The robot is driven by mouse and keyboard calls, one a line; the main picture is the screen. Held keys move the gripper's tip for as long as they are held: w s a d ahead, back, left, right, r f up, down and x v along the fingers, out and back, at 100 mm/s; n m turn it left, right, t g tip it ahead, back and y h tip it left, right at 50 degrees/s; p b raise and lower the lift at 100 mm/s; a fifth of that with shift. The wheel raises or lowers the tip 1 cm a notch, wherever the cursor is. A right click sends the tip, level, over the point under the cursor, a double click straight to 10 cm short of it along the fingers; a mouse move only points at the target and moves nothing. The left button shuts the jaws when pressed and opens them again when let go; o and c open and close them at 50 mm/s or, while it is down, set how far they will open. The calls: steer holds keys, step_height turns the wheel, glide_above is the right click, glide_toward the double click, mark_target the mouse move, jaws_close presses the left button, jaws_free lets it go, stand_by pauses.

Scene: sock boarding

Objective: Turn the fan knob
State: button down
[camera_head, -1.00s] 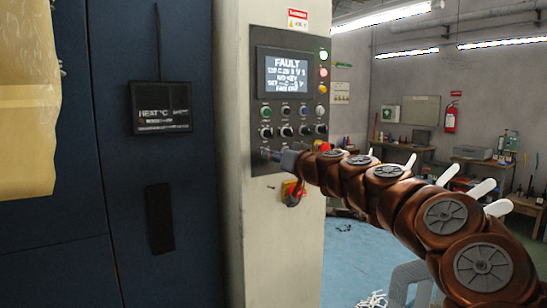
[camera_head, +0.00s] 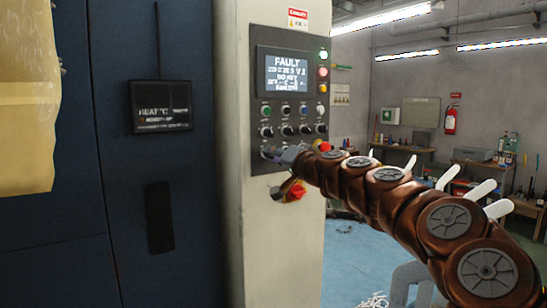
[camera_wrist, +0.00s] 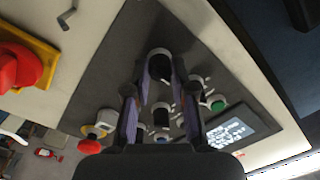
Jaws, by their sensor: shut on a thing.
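The grey control panel (camera_head: 258,95) stands on a pale column, with a lit screen (camera_head: 286,74) that reads FAULT; its smaller lines are hard to read. My gripper (camera_head: 277,153) is at the panel's lower left, below the rows of buttons and knobs. In the wrist view, its two fingers (camera_wrist: 160,78) close around a black knob (camera_wrist: 160,64), one on each side. In the head view the knob (camera_head: 267,152) is small and partly hidden by the gripper. I cannot read its label.
A red and yellow rotary switch (camera_wrist: 20,68) sits below the panel, close to my arm. A red emergency button (camera_wrist: 89,146) is beside the knobs. A dark blue cabinet (camera_head: 150,220) stands left. Blue floor (camera_head: 350,255) is open behind my arm.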

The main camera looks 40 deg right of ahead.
steer(key=shift+m+p, duration=0.6)
steer(key=shift+m, duration=2.2)
steer(key=c, duration=1)
jaws_free()
steer(key=shift+o, duration=0.2)
steer(key=shift+s, duration=0.1)
steer(key=s, duration=1.1)
steer(key=shift+s+a+f, duration=0.2)
steer(key=shift+s+f, duration=0.1)
steer(key=shift+s, duration=0.05)
